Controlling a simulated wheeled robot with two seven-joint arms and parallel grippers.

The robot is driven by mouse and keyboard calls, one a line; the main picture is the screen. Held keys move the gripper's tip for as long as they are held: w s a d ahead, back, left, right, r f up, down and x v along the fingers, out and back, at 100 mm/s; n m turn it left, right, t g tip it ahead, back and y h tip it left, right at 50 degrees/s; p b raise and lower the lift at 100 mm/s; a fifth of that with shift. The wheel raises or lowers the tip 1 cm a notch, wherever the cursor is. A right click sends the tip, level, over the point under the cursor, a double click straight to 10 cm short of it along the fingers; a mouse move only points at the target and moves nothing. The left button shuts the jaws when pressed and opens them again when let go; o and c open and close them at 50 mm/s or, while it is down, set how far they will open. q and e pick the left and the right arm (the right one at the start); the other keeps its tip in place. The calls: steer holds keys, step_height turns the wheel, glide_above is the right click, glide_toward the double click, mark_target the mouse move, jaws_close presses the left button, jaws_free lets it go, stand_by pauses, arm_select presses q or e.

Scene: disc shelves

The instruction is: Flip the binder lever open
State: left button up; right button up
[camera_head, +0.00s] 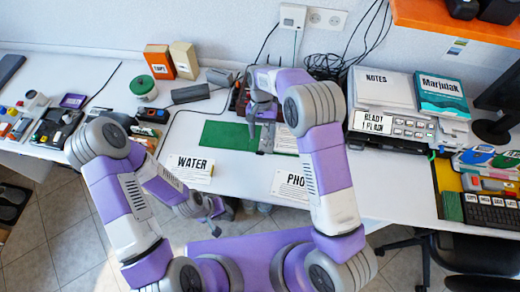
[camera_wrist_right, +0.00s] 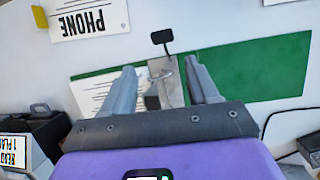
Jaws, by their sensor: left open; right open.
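The binder mechanism (camera_wrist_right: 165,82) is a metal plate with a ring, seen in the right wrist view between my right fingers. Its lever (camera_wrist_right: 162,40) ends in a black tab and sticks out beyond the plate toward the top of that view. A green sheet (camera_wrist_right: 255,72) and a printed page (camera_wrist_right: 95,92) lie on either side. My right gripper (camera_wrist_right: 160,68) is open and empty, with its fingers on either side of the mechanism; contact cannot be told. In the head view my right gripper (camera_head: 262,132) covers much of the mechanism. My left gripper (camera_head: 212,212) is open at the table's front edge.
WATER (camera_head: 190,168) and PHO-labelled (camera_head: 290,186) cards lie along the front of the white table. A labelled device (camera_head: 390,128) and boxes stand right. A green-lidded jar (camera_head: 143,88), grey blocks (camera_head: 190,93) and cartons (camera_head: 159,62) stand back left. Cables run behind.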

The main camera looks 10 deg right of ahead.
mark_target(260, 154)
steer(key=s+t, duration=0.2)
steer(key=s+a+t, duration=0.1)
steer(key=s, duration=0.1)
steer(key=shift+s+r, duration=0.1)
steer(key=shift+r, duration=0.25)
steer(key=shift+s+a+n+t, duration=0.25)
steer(key=shift+s+n+t, duration=0.1)
steer(key=shift+t, duration=0.15)
step_height(260, 154, down, 8)
steer(key=shift+r+b, duration=0.2)
steer(key=shift+b, duration=0.65)
jaws_close()
